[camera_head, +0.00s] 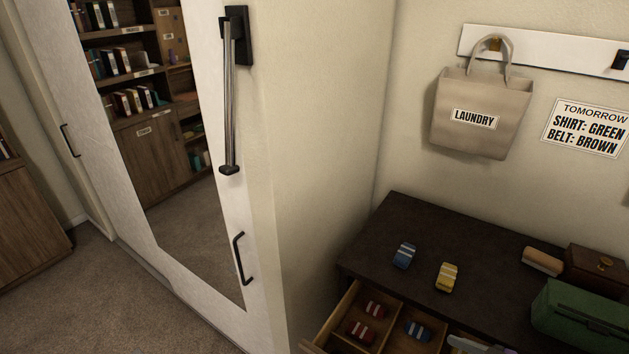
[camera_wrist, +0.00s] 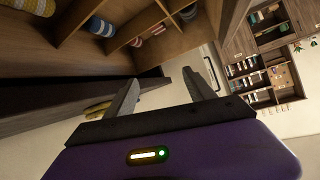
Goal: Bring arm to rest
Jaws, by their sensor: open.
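My gripper (camera_wrist: 160,78) shows in the wrist view, its two grey fingers spread apart with nothing between them. Its dark palm and purple housing fill the lower part of that view. The wrist is turned so that the open drawer (camera_wrist: 157,15) appears at the top, beyond the fingers and apart from them. In the head view I cannot clearly make out the gripper; a pale shape at the bottom edge, over the drawer's right side, may be part of my arm.
The drawer's divided compartments hold red rolls (camera_head: 361,332) and a blue roll (camera_head: 418,331). On the dark dresser top (camera_head: 420,222) lie a blue roll (camera_head: 404,256), a yellow roll (camera_head: 447,277), a brush (camera_head: 542,261), a brown box (camera_head: 597,268) and a green box (camera_head: 582,318). A mirrored wardrobe stands left.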

